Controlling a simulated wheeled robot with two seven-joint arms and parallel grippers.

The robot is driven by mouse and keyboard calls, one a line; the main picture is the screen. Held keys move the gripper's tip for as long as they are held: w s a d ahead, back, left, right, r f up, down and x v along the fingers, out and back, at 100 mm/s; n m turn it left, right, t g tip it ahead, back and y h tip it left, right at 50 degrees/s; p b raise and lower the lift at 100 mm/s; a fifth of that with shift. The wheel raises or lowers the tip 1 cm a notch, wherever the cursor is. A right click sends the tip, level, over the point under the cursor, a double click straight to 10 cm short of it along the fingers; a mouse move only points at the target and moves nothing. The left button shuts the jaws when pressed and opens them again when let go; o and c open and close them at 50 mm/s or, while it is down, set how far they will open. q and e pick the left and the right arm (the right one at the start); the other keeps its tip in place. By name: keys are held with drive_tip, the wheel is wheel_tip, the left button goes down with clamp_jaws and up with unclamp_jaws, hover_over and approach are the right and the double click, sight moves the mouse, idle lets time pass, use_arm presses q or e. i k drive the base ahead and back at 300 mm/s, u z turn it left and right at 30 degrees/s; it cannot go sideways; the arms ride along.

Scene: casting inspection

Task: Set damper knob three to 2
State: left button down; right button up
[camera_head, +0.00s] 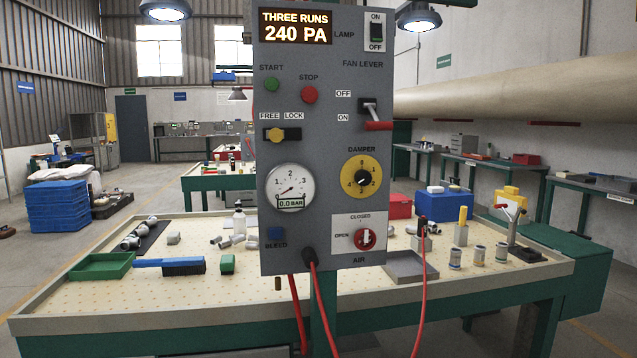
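The grey control panel (330,100) stands upright close in front of me, above the table. Its damper knob (361,178) is a black knob on a round yellow dial with dark numbers, under the label DAMPER. The numbers are small, and I cannot tell for certain which one the knob points to. The display (295,26) at the panel's top reads THREE RUNS, 240 PA. The fan lever (378,126) has a red handle beside the ON label. Neither of my grippers is in view.
The panel also carries a green start button (272,85), a red stop button (309,95), a yellow FREE/LOCK slider (292,134), a gauge (290,188) reading 0.0 BAR and a red air valve (365,239). Red hoses hang below. Castings and trays lie on the table (180,297).

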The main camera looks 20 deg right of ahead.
sight(362, 177)
drive_tip(key=u, duration=0.2)
drive_tip(key=i, duration=1)
drive_tip(key=z, duration=0.25)
